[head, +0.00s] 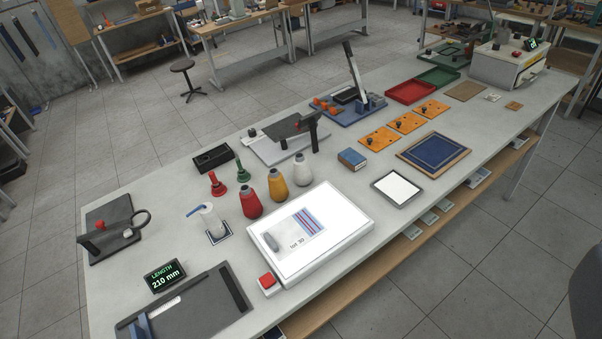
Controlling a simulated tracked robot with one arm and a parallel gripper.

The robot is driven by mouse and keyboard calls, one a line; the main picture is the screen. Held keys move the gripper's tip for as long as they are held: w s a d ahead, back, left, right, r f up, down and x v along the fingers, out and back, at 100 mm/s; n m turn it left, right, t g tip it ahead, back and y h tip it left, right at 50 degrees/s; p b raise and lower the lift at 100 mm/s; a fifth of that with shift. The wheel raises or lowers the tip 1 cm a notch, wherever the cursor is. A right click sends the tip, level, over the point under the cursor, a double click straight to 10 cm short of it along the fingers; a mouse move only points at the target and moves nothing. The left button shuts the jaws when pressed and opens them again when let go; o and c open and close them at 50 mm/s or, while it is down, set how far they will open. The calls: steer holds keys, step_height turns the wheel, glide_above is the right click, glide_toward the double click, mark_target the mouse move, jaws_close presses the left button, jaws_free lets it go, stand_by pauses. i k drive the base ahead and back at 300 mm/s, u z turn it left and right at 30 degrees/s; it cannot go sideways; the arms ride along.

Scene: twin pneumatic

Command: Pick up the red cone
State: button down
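The red cone (250,204), a thread cone with a dark top, stands upright on the long pale workbench (372,268). It is the leftmost in a row of three, with a yellow cone (277,186) and a white cone (302,170) to its right. The lit white panel (345,225) lies just in front of them, bearing a small bag marked "lot 30". My gripper is not clearly visible in this view, so its place relative to the red cone does not show.
A white bottle (209,220) with a blue spout stands left of the red cone. Green (243,172) and red (217,186) hand-bell-shaped items stand behind it. A dark press-like device (292,130) stands farther back. The tiled floor (120,150) beyond the bench is mostly open.

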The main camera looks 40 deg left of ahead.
mark_target(252, 208)
steer(key=u, duration=0.05)
steer(key=i, duration=1.05)
steer(key=u, duration=0.55)
